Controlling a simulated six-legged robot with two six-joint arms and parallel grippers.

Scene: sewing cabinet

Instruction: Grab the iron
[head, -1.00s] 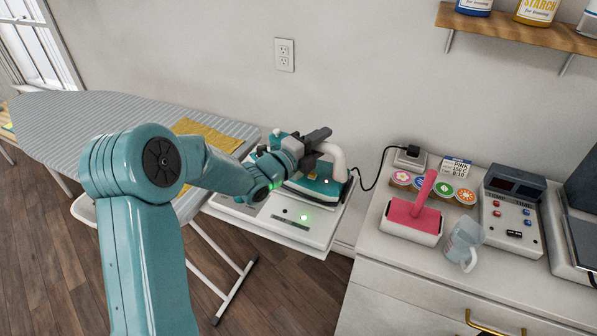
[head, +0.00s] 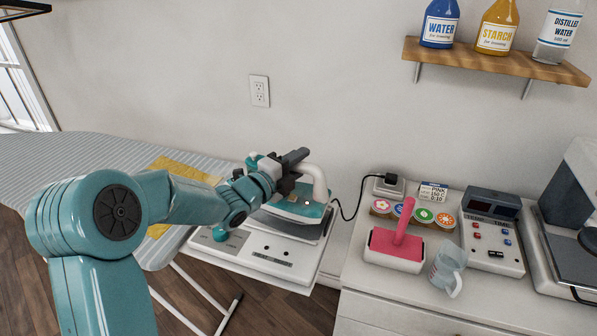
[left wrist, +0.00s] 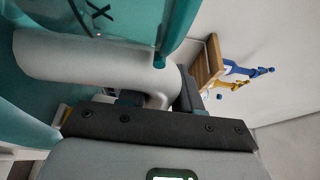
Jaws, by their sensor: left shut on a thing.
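The iron (head: 300,208) has a teal body and a pale, thick handle. It is at its white base (head: 268,250), between the ironing board and the cabinet. It looks slightly above the base's plate, but I cannot tell for sure. My left gripper (head: 294,166) reaches in from the left and is shut on the iron's handle. In the left wrist view the pale handle (left wrist: 90,62) crosses close in front of the dark gripper (left wrist: 125,122). My right gripper is not in view.
A cord runs from the iron to a plug block (head: 388,187). The cabinet top (head: 372,282) holds a pink-handled roller (head: 399,243), a clear cup (head: 447,268) and a control box (head: 492,240). The striped ironing board (head: 60,158) bears a yellow cloth (head: 170,168). Bottles stand on a wall shelf (head: 480,62).

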